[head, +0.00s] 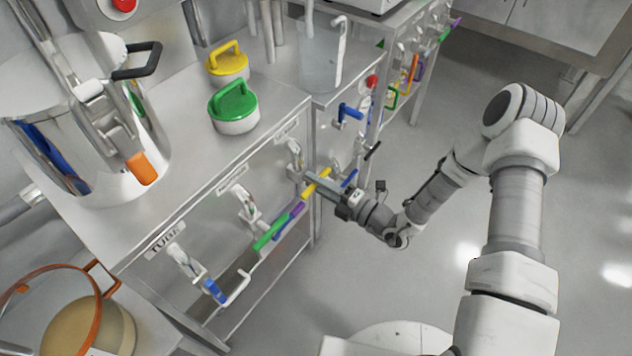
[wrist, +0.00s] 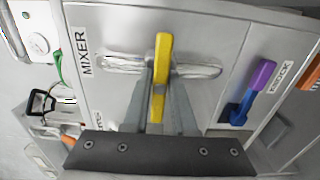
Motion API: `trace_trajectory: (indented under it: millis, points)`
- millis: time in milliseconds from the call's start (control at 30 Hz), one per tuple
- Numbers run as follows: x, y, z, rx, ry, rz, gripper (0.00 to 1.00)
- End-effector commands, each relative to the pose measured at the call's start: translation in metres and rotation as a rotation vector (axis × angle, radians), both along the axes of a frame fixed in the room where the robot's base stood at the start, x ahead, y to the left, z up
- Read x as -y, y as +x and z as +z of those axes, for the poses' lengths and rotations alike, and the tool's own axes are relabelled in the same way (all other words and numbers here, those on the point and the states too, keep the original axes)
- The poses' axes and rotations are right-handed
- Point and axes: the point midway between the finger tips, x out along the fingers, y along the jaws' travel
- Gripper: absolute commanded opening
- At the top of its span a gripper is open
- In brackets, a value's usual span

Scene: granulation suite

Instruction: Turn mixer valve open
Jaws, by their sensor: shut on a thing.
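The mixer valve has a yellow lever handle (wrist: 162,50) in the middle of the wrist view, beside the label MIXER (wrist: 84,50). The lever lies across a silver pipe body (wrist: 198,71), roughly at right angles to it. My gripper (wrist: 160,88) has a grey finger on each side of the lever and is shut on it. In the head view the yellow lever (head: 316,184) shows at the front panel, and my gripper (head: 326,187) reaches it from the right. The fingers hide part of the lever in both views.
A purple-and-blue handle (wrist: 254,92) is right of the mixer lever. Green (head: 234,108) and yellow (head: 227,62) lidded pots stand above. Open floor lies right.

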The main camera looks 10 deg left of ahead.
Motion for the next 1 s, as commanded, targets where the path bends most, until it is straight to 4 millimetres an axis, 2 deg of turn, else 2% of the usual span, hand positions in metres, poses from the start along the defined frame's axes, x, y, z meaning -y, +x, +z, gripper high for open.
trace_trajectory:
  millis: [467,1000]
  points:
    - [0.0001,-0.0003,0.0017,0.091,-0.037,0.0,0.0]
    - [0.0004,-0.0003,0.0023,0.528,-0.219,-0.001,0.0]
